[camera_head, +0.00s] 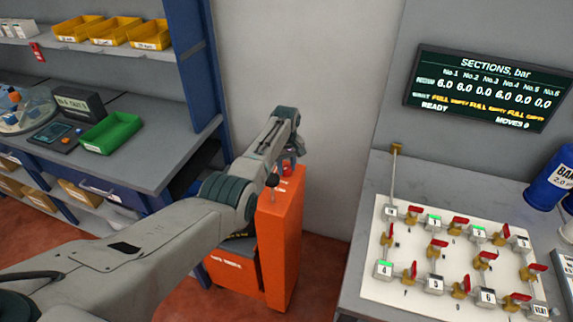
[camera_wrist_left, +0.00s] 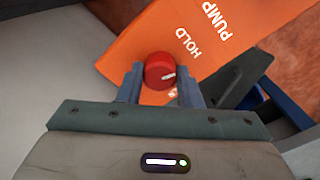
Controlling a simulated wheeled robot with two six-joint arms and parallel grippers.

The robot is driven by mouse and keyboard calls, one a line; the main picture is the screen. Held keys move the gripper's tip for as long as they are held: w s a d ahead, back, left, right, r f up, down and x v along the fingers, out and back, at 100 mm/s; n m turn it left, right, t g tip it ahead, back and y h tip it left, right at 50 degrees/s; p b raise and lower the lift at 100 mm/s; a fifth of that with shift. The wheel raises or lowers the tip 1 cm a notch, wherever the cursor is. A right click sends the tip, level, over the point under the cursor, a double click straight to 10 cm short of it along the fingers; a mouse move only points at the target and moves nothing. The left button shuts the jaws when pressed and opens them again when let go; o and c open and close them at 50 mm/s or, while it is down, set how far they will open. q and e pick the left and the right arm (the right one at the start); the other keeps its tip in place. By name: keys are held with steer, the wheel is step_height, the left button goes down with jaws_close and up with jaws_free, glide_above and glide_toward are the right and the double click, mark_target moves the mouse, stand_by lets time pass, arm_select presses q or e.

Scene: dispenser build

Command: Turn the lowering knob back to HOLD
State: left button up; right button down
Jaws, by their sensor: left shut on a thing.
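The lowering knob (camera_wrist_left: 158,68) is a round red knob with a white pointer mark, on the orange top of a lift unit. In the left wrist view its mark points right and slightly down, not straight at the word HOLD printed to its upper right. PUMP is printed further up. Part of another label below the knob is hidden. My left gripper (camera_wrist_left: 160,84) is shut on the knob, one finger on each side. In the head view the orange unit (camera_head: 281,240) stands between bench and wall, and my left gripper (camera_head: 289,162) is at its top. My right gripper is not in view.
A grey workbench (camera_head: 150,165) with a green bin (camera_head: 111,133) stands left. On the right, a table (camera_head: 350,270) carries a panel of red-handled valves (camera_head: 400,285) below a dark display (camera_head: 485,88). Bare wall lies behind the unit.

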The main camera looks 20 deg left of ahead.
mark_target(286, 168)
arm_select(q)
steer(key=shift+n, duration=1.9)
steer(key=o, duration=1)
steer(key=shift+r, duration=0.15)
step_height(286, 168, up, 11)
steer(key=shift+f+b, duration=0.15)
steer(key=shift+b, duration=0.95)
steer(key=shift+s+f, duration=0.15)
